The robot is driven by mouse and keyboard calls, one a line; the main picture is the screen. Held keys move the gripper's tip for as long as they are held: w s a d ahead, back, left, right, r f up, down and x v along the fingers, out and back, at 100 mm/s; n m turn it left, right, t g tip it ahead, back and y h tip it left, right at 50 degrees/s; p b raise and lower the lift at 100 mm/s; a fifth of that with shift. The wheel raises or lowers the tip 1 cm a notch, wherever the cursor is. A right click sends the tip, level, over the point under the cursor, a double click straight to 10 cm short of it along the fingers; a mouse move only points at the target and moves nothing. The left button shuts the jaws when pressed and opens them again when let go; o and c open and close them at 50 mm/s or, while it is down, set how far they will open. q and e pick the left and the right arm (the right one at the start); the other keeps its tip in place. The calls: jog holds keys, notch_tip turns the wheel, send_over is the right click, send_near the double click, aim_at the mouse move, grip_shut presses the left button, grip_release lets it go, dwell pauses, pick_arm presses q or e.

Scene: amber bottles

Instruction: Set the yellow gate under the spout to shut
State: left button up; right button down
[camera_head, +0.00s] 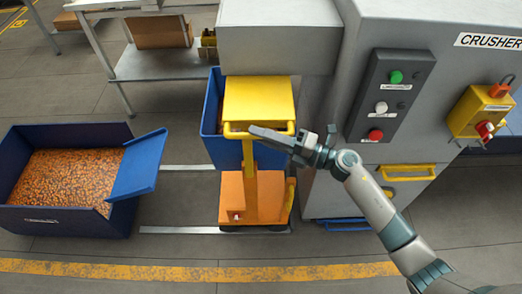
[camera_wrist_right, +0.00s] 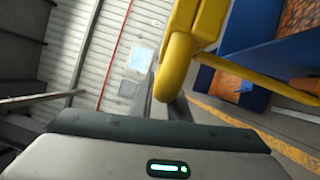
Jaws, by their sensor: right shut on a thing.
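The yellow gate (camera_head: 258,98) is a flat plate below the front of the grey spout (camera_head: 280,45), with a bar handle (camera_head: 240,133) along its near edge. It juts out toward me over the blue bin and the orange cart. My right gripper (camera_head: 266,134) reaches in from the right and is shut on the yellow handle. In the right wrist view, the yellow handle (camera_wrist_right: 177,65) runs down to between the fingers (camera_wrist_right: 163,103). The fingers hide part of the handle. My left gripper is not in view.
The grey crusher with its button panel (camera_head: 391,95) stands close on the right. A blue bin (camera_head: 211,105) and an orange cart (camera_head: 252,197) stand below the gate. A dark blue crate (camera_head: 68,222) of amber bits is at left. Open floor lies in front.

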aim_at(260, 99)
jog(key=w+b, duration=0.7)
jog(key=w, duration=0.6)
jog(key=shift+w+f, duration=0.1)
jog(key=shift+f, duration=0.1)
jog(key=shift+w+r, duration=0.1)
jog(key=shift+w, duration=0.45)
jog(key=shift+r, duration=0.2)
jog(key=shift+d, duration=0.1)
jog(key=c, duration=2)
grip_release()
jog(key=o, duration=0.3)
jog(key=shift+w, duration=0.15)
jog(key=shift+f, duration=0.15)
